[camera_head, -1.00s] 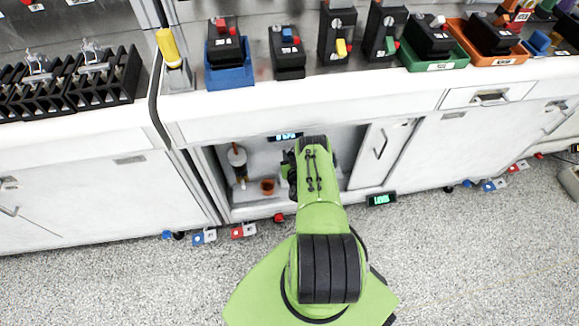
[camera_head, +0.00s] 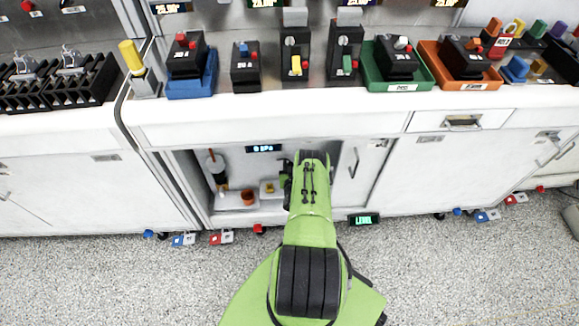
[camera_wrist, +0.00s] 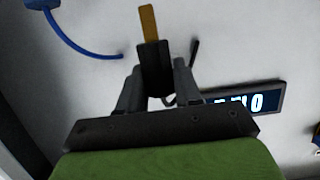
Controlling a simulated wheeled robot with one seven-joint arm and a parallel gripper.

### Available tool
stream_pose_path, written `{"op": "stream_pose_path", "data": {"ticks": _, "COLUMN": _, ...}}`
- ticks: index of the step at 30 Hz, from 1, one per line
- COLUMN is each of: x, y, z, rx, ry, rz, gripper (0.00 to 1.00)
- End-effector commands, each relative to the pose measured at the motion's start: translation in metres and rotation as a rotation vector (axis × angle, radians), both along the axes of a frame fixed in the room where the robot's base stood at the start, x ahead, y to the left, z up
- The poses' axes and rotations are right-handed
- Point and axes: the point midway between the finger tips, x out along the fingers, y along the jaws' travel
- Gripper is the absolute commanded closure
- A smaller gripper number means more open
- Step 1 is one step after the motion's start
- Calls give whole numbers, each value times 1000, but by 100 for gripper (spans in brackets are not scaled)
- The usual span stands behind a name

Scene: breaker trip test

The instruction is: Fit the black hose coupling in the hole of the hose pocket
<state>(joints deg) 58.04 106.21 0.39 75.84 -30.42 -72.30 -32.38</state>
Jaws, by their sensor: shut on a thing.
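My gripper (camera_wrist: 157,82) is shut on a black piece, taken as the black hose coupling (camera_wrist: 154,60). A flat yellow-brown strip shows beyond its far end in the wrist view. In the head view, my gripper (camera_head: 286,172) is inside the open cabinet bay, mostly hidden by my green arm, and the coupling cannot be made out. A small pale block with a yellow top (camera_head: 268,188) stands on the bay floor, left of my gripper. I cannot tell whether it is the hose pocket, and no hole is clear in either view.
A blue hose (camera_wrist: 75,40) curves along the pale surface in the wrist view. A lit display (camera_head: 263,148) hangs in the bay. The half-open cabinet door (camera_head: 362,172) is close on the right.

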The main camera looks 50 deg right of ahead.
Motion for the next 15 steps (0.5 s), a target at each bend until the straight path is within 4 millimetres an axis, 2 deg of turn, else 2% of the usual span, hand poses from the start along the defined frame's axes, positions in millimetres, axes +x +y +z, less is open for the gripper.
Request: {"op": "stream_pose_path", "data": {"ticks": 15, "x": 0, "y": 0, "z": -55, "rx": 0, "ry": 1, "rz": 1, "gripper": 97}}
